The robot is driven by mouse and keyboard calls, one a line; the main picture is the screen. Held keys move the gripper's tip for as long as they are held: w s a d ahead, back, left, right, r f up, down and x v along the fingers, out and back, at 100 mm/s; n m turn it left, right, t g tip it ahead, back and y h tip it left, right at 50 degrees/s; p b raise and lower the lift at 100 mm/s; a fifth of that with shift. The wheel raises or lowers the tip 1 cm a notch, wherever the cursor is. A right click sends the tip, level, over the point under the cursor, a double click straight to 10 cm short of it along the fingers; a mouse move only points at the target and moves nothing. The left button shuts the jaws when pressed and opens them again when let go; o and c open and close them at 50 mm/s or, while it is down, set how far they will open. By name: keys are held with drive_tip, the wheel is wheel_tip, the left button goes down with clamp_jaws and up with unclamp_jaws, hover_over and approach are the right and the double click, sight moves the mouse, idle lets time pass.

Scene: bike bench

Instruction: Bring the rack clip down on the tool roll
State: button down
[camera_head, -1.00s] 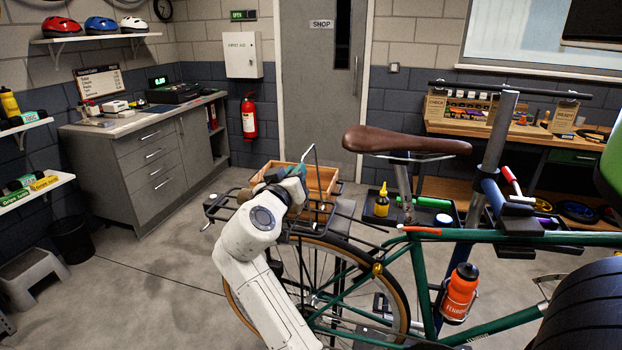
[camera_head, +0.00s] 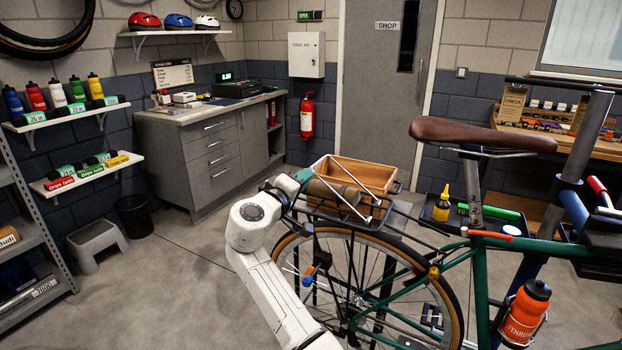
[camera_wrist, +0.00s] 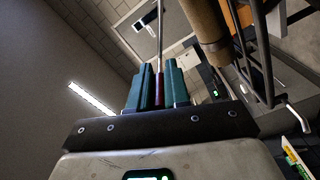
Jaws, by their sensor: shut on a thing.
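The rack clip (camera_head: 352,172) is a thin silver wire bail at the rear rack, slanting down to the right in the head view. The tool roll (camera_head: 333,191) is a tan cylinder lying on the black rack (camera_head: 392,218); it also shows in the wrist view (camera_wrist: 207,30), just right of my fingers. My gripper (camera_head: 303,176) has teal fingers and is at the roll's left end. In the wrist view my gripper (camera_wrist: 157,88) is shut on a thin dark-red part with a silver rod running up from it, seemingly the clip's. Whether the clip touches the roll I cannot tell.
A wooden crate (camera_head: 362,177) stands just behind the roll. The brown saddle (camera_head: 480,134) and green bike frame (camera_head: 482,285) are to the right. The rear wheel (camera_head: 385,290) is below. Open floor (camera_head: 180,290) lies to the left.

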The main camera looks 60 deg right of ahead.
drive_tip(key=shift+w+f+n, duration=0.4)
drive_tip(key=shift+f+n, duration=0.1)
drive_tip(key=shift+f, duration=0.1)
drive_tip(key=c, duration=1.1)
unclamp_jaws()
drive_tip(key=shift+a, duration=0.1)
drive_tip(key=a+b, duration=0.2)
drive_tip(key=a, duration=0.8)
drive_tip(key=shift+s+a, duration=0.35)
drive_tip(key=shift+s, duration=0.05)
